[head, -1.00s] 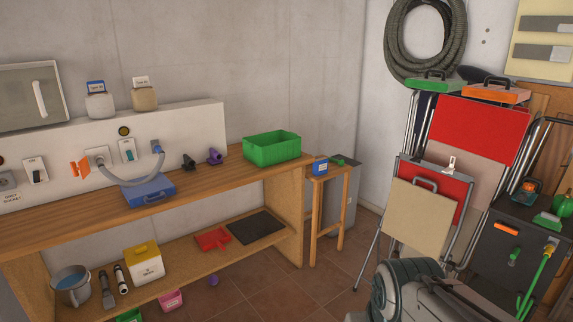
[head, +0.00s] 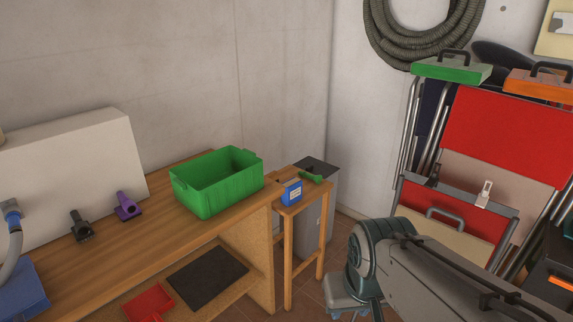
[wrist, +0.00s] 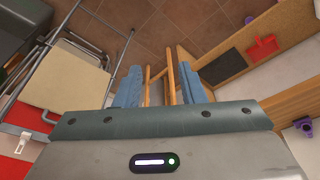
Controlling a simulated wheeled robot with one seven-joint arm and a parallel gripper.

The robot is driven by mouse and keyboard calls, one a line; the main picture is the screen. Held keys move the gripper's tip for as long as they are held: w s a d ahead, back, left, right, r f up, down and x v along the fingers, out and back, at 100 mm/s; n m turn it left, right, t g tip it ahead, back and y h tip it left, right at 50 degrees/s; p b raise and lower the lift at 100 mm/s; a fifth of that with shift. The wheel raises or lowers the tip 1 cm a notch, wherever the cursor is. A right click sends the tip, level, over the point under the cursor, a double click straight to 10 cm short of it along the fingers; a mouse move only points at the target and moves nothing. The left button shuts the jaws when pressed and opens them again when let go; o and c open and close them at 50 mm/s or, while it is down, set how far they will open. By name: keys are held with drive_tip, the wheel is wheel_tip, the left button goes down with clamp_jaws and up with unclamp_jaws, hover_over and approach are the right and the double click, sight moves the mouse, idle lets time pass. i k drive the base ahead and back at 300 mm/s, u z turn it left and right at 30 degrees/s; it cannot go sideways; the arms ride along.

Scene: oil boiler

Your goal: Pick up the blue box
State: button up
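A small blue box (head: 291,192) with a white label stands on top of a narrow wooden stool (head: 304,185), just right of the workbench's end in the head view. A green thing (head: 311,178) lies right behind it on the stool. My gripper (wrist: 158,68) points down in the wrist view, its two blue fingers wide apart with nothing held. Stool legs show beyond and between the fingers, well below. I cannot make out the blue box in the wrist view. In the head view my gripper is low, right of the stool, mostly hidden by my arm.
A green crate (head: 217,188) sits on the workbench (head: 140,232) close left of the stool. A grey bin (head: 327,206) stands behind the stool. Folded chairs (head: 500,140) lean at the right. A flat blue case (head: 20,288) lies at the bench's left. Floor shows beside the stool.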

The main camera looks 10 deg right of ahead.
sight(292, 195)
drive_tip(key=z, duration=0.15)
drive_tip(key=i, duration=1.6)
drive_tip(key=z, duration=0.2)
